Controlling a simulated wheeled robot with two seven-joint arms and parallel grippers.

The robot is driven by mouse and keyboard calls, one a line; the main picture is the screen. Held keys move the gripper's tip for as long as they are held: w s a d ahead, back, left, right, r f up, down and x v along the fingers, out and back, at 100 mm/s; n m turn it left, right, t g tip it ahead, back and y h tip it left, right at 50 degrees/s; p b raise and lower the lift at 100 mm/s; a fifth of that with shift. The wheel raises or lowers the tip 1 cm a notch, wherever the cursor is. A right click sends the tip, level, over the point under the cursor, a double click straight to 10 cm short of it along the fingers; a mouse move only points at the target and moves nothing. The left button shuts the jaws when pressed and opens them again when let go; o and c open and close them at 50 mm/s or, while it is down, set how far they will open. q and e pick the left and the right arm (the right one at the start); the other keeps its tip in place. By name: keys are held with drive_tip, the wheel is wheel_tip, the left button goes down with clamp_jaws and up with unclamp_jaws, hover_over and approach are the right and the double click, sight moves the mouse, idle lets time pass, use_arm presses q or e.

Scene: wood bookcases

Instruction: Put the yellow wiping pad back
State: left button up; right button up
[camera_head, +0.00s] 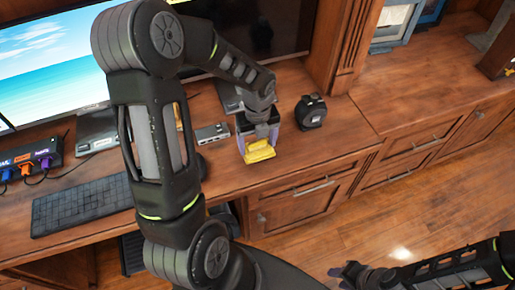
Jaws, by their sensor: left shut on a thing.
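The yellow wiping pad (259,151) is near the front edge of the wooden desk, below the monitors. My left gripper (258,143) points down and is shut on the pad, with its purple-grey fingers on either side. Whether the pad touches the desk top or hangs just above it, I cannot tell. My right gripper (348,272) is low at the bottom right, over the floor, away from the pad. Its fingers are small and partly cut off, so their opening is unclear.
A black tape measure (311,112) stands right of the pad, and a small grey hub (212,133) lies left of it. A keyboard (82,205) and a power strip (30,163) are at left. The desk (385,95) is clear on the right. Picture frames (398,22) stand at the back right.

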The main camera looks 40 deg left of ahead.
sight(258, 148)
use_arm(q)
drive_tip(key=shift+f, duration=1.7)
drive_tip(key=shift+f, duration=0.1)
drive_tip(key=o, duration=1.2)
drive_tip(key=shift+r, duration=0.2)
wheel_tip(258, 148, up, 12)
drive_tip(key=shift+f, duration=0.1)
